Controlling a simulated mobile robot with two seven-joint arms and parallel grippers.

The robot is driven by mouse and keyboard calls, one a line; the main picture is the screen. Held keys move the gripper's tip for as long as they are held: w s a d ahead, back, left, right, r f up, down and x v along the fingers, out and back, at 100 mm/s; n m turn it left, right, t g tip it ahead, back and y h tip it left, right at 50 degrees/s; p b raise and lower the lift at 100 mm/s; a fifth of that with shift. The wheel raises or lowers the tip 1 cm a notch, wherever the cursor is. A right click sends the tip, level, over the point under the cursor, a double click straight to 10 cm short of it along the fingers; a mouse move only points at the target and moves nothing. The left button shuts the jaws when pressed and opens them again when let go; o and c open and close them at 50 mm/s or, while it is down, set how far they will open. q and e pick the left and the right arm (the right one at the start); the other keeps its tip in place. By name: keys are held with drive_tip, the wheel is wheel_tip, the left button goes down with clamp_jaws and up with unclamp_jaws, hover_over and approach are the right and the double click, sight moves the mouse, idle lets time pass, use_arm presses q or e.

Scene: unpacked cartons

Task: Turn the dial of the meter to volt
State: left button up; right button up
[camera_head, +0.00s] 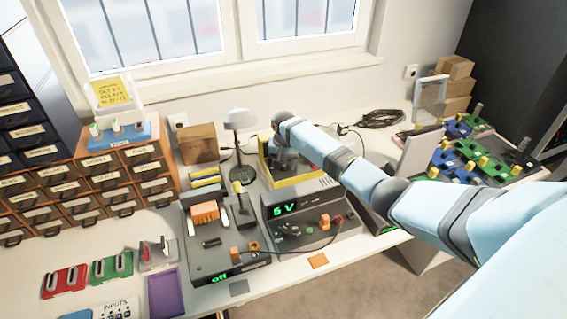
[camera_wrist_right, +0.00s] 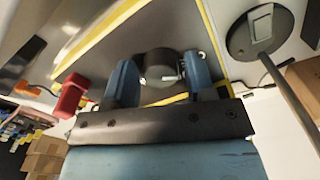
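The meter (camera_head: 296,180), a grey device with a yellow edge, lies on the bench behind a unit showing "5 V". My right gripper (camera_head: 285,160) is over it, and the arm hides part of the meter. In the right wrist view the meter's grey face (camera_wrist_right: 205,45) fills the upper middle. A dark round dial (camera_wrist_right: 160,68) lies between the two blue fingers of my right gripper (camera_wrist_right: 160,82). The fingers are apart, one on each side of the dial; I cannot tell whether they touch it. The dial's setting is not readable. My left gripper is not in view.
The "5 V" unit (camera_head: 330,236) and another unit reading "off" (camera_head: 205,268) stand in front. A desk lamp (camera_head: 240,120) and carton (camera_head: 198,143) are left of the meter. A red plug (camera_wrist_right: 70,98) sits beside the gripper. Green and blue modules (camera_head: 455,160) lie right.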

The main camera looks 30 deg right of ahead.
drive_tip(key=c, duration=0.6)
